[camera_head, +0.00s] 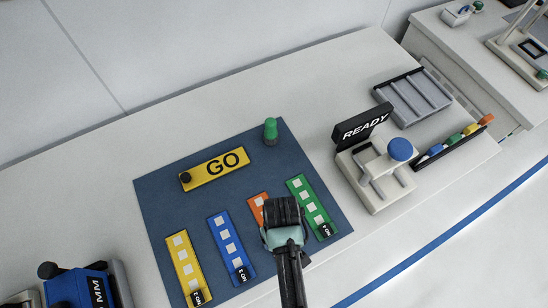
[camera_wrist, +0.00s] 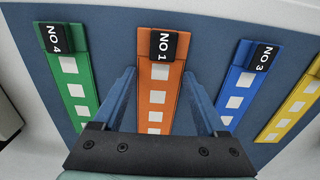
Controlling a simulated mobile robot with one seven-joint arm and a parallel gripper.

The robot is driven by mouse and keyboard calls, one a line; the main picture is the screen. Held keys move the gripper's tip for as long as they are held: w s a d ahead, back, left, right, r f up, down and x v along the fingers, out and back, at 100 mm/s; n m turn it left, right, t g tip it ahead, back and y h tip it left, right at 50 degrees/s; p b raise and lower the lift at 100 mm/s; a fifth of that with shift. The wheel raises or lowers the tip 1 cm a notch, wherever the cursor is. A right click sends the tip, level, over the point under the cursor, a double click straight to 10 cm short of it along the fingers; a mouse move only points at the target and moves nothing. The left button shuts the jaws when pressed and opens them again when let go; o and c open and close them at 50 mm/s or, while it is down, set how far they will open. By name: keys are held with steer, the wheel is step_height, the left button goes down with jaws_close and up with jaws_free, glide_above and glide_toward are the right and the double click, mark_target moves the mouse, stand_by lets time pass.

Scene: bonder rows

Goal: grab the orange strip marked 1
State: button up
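The orange strip (camera_wrist: 157,90) bears white squares and a black block (camera_wrist: 165,45) marked NO 1. It lies on the dark blue mat. In the head view only its far end (camera_head: 257,203) shows; my gripper hides the rest. My gripper (camera_wrist: 160,74) is open above the strip. In the wrist view its two blue fingers appear on either side of the strip, and nothing is held between them. I cannot tell how high the fingertips are above the mat. In the head view my gripper (camera_head: 284,222) covers the strip's near part.
A green strip (camera_head: 310,203) marked NO 4 lies close on one side. A blue strip (camera_head: 230,245) marked NO 3 and a yellow strip (camera_head: 183,262) lie on the other. A GO plate (camera_head: 214,169), green peg (camera_head: 270,130) and READY machine (camera_head: 377,180) stand beyond.

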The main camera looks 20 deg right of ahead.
steer(key=c, duration=0.7)
steer(key=shift+o, duration=0.2)
steer(key=shift+r, duration=0.1)
